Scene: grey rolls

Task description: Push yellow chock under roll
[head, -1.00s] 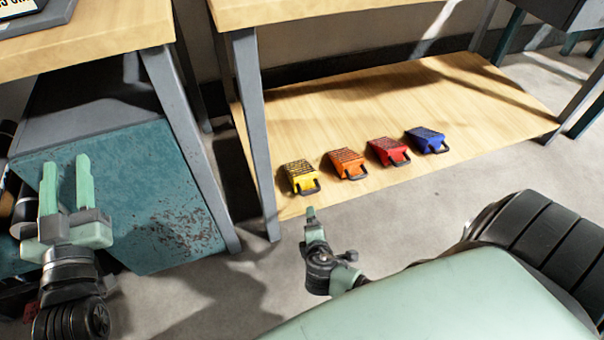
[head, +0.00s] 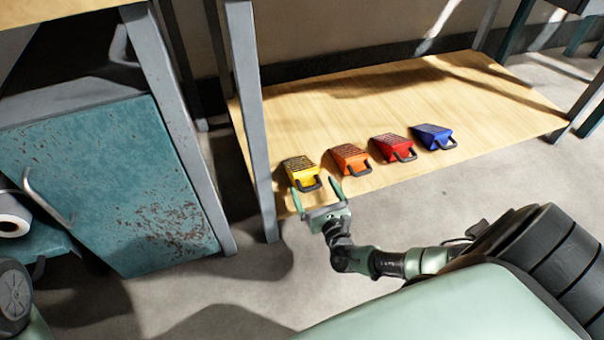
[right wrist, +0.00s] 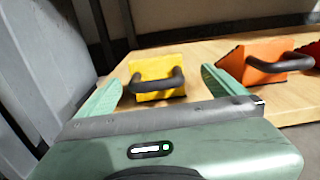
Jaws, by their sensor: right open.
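The yellow chock (head: 299,169) sits on the low wooden shelf at the left end of a row of chocks, its dark handle facing me. My right gripper (head: 316,190) is open at the shelf's front edge, just in front of the yellow chock's handle. In the right wrist view the yellow chock (right wrist: 156,72) shows between the two green fingers (right wrist: 165,88), and the jaws are not closed on it. My left gripper is not in the head view; only part of my left arm shows at the lower left corner.
Orange (head: 348,158), red (head: 392,146) and blue (head: 431,135) chocks stand to the right on the shelf (head: 350,105). A grey table leg (head: 252,120) stands close left of the yellow chock. A teal cabinet (head: 110,190) is further left. The shelf behind the chocks is clear.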

